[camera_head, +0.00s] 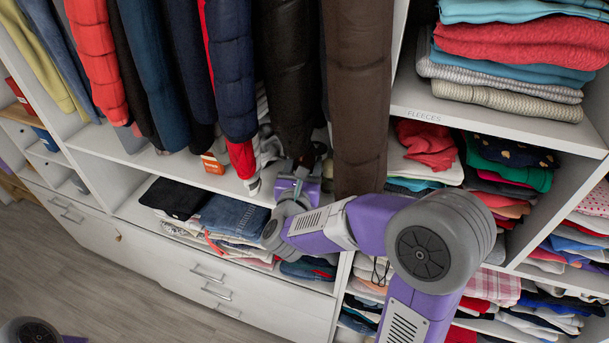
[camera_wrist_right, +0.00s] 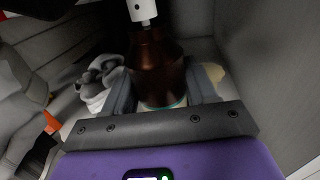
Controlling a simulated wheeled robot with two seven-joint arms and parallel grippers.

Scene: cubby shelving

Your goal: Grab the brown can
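In the right wrist view, a brown can (camera_wrist_right: 160,78) with a narrowed shoulder and a white, cylindrical top stands in a shelf compartment. The two grey fingers of my right gripper (camera_wrist_right: 162,88) lie on either side of it, with little or no gap visible. I cannot tell whether they press on it. In the head view my right gripper (camera_head: 298,180) reaches into the middle compartment under the hanging clothes. I cannot make out the can there. My left gripper is not in view.
Hanging jackets (camera_head: 230,70) and a brown hanging garment (camera_head: 357,90) come down close around my right gripper. Folded jeans (camera_head: 235,215) lie on the shelf below. A grey wall (camera_wrist_right: 265,60) stands close on the right in the wrist view. A pale, crumpled cloth (camera_wrist_right: 100,78) lies left of the can.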

